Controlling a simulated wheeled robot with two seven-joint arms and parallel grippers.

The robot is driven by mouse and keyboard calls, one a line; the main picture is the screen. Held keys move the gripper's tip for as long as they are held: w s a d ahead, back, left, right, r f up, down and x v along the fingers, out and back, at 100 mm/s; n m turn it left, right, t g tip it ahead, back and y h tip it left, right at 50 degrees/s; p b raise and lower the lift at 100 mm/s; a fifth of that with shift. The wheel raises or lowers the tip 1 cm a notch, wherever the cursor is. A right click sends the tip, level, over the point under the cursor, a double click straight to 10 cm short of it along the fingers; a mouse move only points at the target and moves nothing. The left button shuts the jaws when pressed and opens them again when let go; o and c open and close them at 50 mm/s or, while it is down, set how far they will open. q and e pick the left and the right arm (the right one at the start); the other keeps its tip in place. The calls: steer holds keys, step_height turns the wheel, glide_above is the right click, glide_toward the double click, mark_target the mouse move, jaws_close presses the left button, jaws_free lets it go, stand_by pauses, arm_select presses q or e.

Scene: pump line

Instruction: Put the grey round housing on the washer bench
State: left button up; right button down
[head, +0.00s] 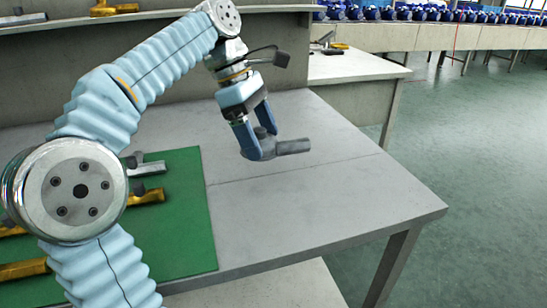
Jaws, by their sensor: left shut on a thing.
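My left gripper (262,150) points down over the grey bench (325,195) right of the green mat. Its blue fingers are shut on a grey part, which I take for the grey round housing (293,147); its short cylinder sticks out to the right. The fingers hide part of it. It is low over the bench top; I cannot tell whether it touches. Nothing in view marks which bench is the washer bench. My right gripper is not in view.
A green mat (190,235) lies at the left with another grey part (150,168) and gold-coloured parts (148,195), partly behind my arm. A second bench (350,68) with small parts stands behind. A shelf runs along the back. The grey bench's right half is clear.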

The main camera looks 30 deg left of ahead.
mark_target(279, 175)
arm_select(q)
steer(key=w+f, duration=0.2)
steer(key=f, duration=0.1)
steer(key=shift+w+d+f, duration=0.25)
steer(key=shift+w+f, duration=0.05)
steer(key=shift+w, duration=0.1)
steer(key=shift+w+f+b, duration=0.15)
steer(key=shift+f+b, duration=0.15)
steer(key=shift+f, duration=0.6)
steer(key=shift+w+f+b, duration=0.1)
steer(key=shift+f+b, duration=0.15)
steer(key=shift+f, duration=0.65)
steer(key=shift+f, duration=0.1)
steer(key=o, duration=1.1)
steer(key=shift+o, duration=0.2)
steer(key=p+v, duration=0.3)
steer(key=v, duration=0.9)
steer(key=shift+p, duration=0.4)
